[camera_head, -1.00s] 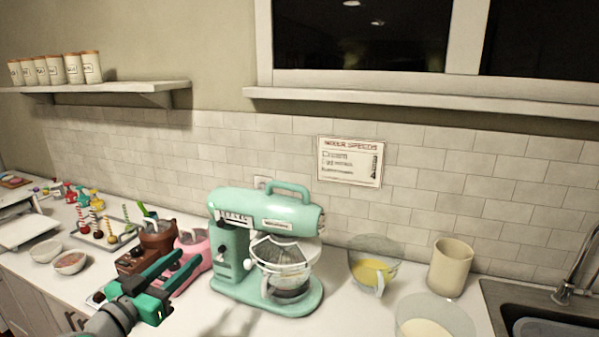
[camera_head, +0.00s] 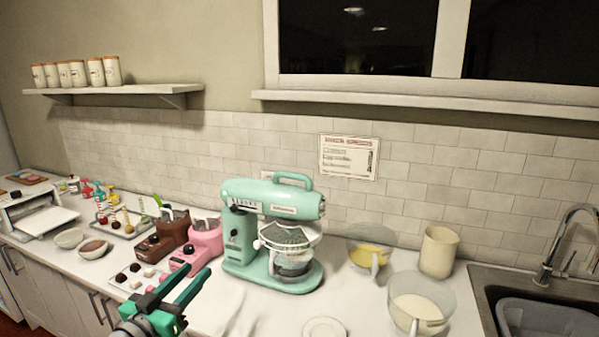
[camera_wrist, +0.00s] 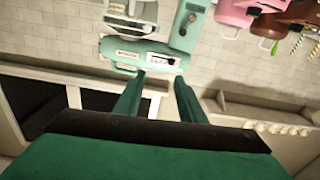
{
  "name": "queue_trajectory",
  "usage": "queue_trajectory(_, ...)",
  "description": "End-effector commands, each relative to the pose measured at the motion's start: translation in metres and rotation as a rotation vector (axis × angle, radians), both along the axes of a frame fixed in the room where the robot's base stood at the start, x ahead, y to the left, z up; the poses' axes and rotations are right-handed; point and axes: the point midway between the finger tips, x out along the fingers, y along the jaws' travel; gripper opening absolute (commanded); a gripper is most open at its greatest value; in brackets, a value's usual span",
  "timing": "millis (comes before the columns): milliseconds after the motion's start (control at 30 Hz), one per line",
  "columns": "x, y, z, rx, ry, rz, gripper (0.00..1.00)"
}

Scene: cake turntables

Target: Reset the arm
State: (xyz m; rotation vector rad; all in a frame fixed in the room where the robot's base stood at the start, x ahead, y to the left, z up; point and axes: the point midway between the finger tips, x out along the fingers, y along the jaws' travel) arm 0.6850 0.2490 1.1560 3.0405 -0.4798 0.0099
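My gripper (camera_head: 187,290) shows at the lower left of the head view, in front of the counter's front edge. Its two green fingers are spread apart with nothing between them. In the wrist view my gripper (camera_wrist: 158,92) is also open and empty, and the picture is upside down, with the wall, window and mixer beyond the fingers. The mint stand mixer (camera_head: 262,232) stands upright on the counter, right of my gripper and apart from it. It also shows in the wrist view (camera_wrist: 140,52).
Brown (camera_head: 160,240) and pink (camera_head: 205,240) machines stand left of the mixer. A tray of sweets (camera_head: 122,280) lies near my gripper. Right are a yellow-filled bowl (camera_head: 370,257), a cream-filled bowl (camera_head: 440,292), a beige canister (camera_head: 438,252) and the sink (camera_head: 490,280).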

Motion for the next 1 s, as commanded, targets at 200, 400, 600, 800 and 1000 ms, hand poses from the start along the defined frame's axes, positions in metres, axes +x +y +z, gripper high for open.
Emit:
queue_trajectory(200, 0.004, -0.021, -0.035, -0.064, 0.012, 0.032, 0.36)
queue_trajectory(400, -0.001, -0.044, -0.086, -0.144, 0.035, 0.091, 0.36)
queue_trajectory(600, -0.019, -0.076, -0.153, -0.228, 0.073, 0.179, 0.36)
queue_trajectory(800, -0.052, -0.112, -0.213, -0.28, 0.116, 0.26, 0.36)
queue_trajectory(1000, -0.098, -0.145, -0.264, -0.299, 0.161, 0.334, 0.36)
